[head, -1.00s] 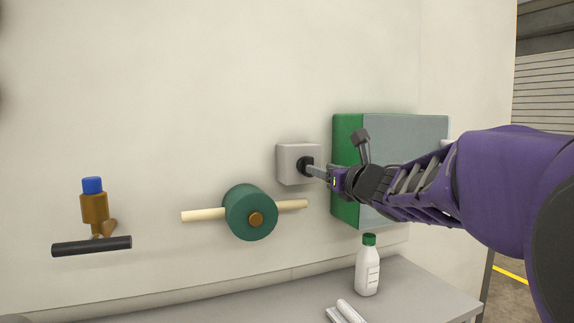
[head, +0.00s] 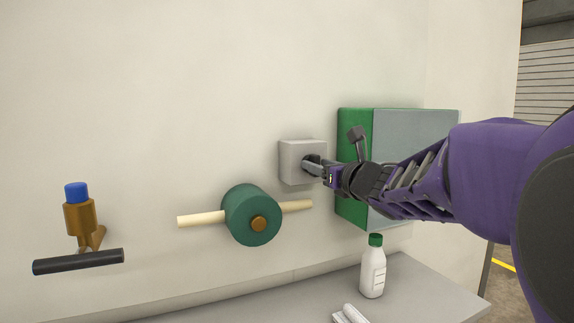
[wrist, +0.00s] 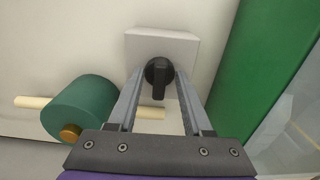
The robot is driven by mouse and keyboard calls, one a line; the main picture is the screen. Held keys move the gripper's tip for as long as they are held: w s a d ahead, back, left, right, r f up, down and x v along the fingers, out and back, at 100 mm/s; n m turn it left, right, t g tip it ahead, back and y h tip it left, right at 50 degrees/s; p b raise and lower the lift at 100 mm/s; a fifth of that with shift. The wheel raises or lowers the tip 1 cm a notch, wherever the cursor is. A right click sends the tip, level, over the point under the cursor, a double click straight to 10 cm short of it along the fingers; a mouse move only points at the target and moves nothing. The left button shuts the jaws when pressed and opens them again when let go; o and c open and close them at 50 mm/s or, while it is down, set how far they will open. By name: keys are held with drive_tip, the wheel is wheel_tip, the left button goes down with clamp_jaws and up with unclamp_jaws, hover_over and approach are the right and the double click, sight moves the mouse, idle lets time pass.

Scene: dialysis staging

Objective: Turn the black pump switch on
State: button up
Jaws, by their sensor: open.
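The black pump switch (wrist: 158,77) is a round knob with a raised bar, on a light grey wall box (head: 291,161). In the wrist view its bar points down in the picture, toward my palm. My gripper (wrist: 157,85) is open, with one finger on each side of the knob. I cannot tell whether the fingers touch it. In the head view my gripper (head: 312,165) reaches the box from the right and hides much of the knob (head: 311,159).
A green valve (head: 250,213) with a pale crossbar is left of the box. A green and grey cabinet (head: 410,135) is close on the right. A white bottle (head: 373,272) stands on the grey table (head: 430,292) below. A brown, blue-capped fitting (head: 80,215) is far left.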

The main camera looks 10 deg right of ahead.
clamp_jaws()
drive_tip(key=shift+m, duration=0.4)
drive_tip(key=m, duration=1.1)
drive_tip(key=shift+d, duration=0.2)
idle(0.5)
unclamp_jaws()
drive_tip(key=shift+w+f, duration=0.1)
idle(0.4)
